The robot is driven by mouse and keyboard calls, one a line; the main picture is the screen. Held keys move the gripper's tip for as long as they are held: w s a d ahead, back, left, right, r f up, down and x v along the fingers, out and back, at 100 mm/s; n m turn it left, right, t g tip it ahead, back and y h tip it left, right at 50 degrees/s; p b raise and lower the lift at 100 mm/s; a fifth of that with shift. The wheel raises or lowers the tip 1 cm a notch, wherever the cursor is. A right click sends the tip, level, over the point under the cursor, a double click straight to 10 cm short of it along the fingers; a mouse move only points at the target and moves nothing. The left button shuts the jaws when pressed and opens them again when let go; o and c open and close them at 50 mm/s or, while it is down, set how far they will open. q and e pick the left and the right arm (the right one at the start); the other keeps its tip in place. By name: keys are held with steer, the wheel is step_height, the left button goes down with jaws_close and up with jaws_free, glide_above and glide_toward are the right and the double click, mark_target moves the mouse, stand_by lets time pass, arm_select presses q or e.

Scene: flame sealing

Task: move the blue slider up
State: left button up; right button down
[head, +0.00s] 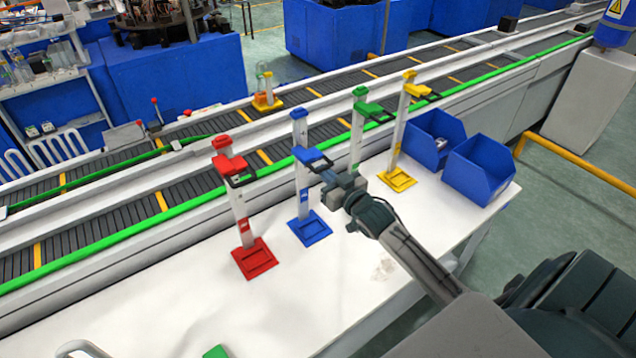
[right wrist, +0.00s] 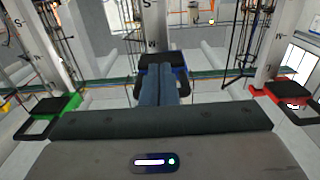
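The blue slider (head: 309,156) sits partway up an upright white post (head: 302,180) on a blue base (head: 310,228), below a blue top cap. Its black loop handle faces my right arm. My right gripper (head: 328,174) reaches this handle from the right. In the right wrist view the blue slider (right wrist: 163,62) is straight ahead. My right gripper's fingers (right wrist: 160,84) are together, between the sides of the black handle. The fingers hide the handle's front bar, so contact with it cannot be told. My left gripper is not in view.
A red slider (head: 230,165) stands left; green (head: 369,109) and yellow (head: 414,90) sliders stand right, on similar posts. Two blue bins (head: 480,170) sit at the table's right end. A conveyor (head: 180,197) runs behind the white table (head: 180,310). The table front is mostly clear.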

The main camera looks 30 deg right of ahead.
steer(key=shift+r+p, duration=0.5)
steer(key=shift+r, duration=2.75)
steer(key=shift+f, duration=0.15)
steer(key=shift+f+b, duration=0.35)
steer(key=shift+f, duration=0.35)
steer(key=s+b, duration=0.1)
steer(key=s, duration=0.9)
steer(key=shift+d, duration=0.25)
